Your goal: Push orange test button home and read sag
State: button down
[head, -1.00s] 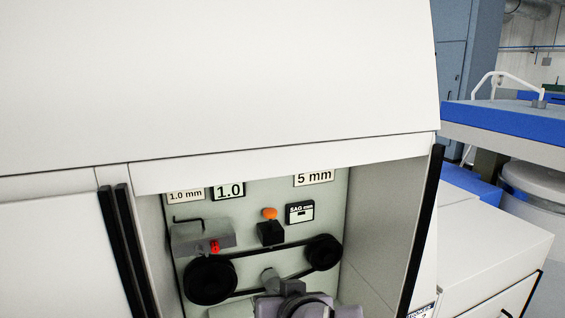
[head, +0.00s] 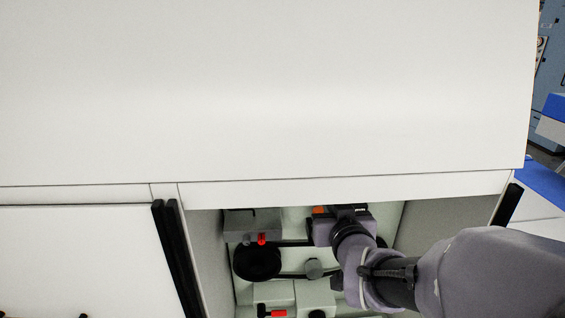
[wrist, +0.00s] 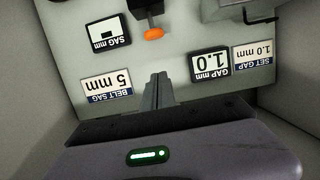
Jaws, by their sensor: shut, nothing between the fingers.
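The orange test button (wrist: 154,34) sits on a dark block (wrist: 150,8) on the pale panel in the wrist view, which shows the panel upside down. A sliver of orange (head: 319,210) shows beside my gripper in the head view. My gripper (wrist: 158,77) is shut and empty, its fingertips pointing toward the button with a gap between them in the picture; contact is not visible. The "SAG mm" display (wrist: 105,35) is beside the button, and I can make out no number on it. In the head view, my wrist hides the display and most of the button.
A black pulley (head: 256,262) and red-tipped parts are lower in the recess. Side walls and the white hood (head: 270,90) enclose it.

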jog(key=w+f, duration=0.1)
jog(key=w, duration=0.1)
jog(key=w+f, duration=0.3)
jog(key=shift+w+f, duration=0.1)
jog(key=shift+w, duration=0.25)
jog(key=shift+f, duration=0.6)
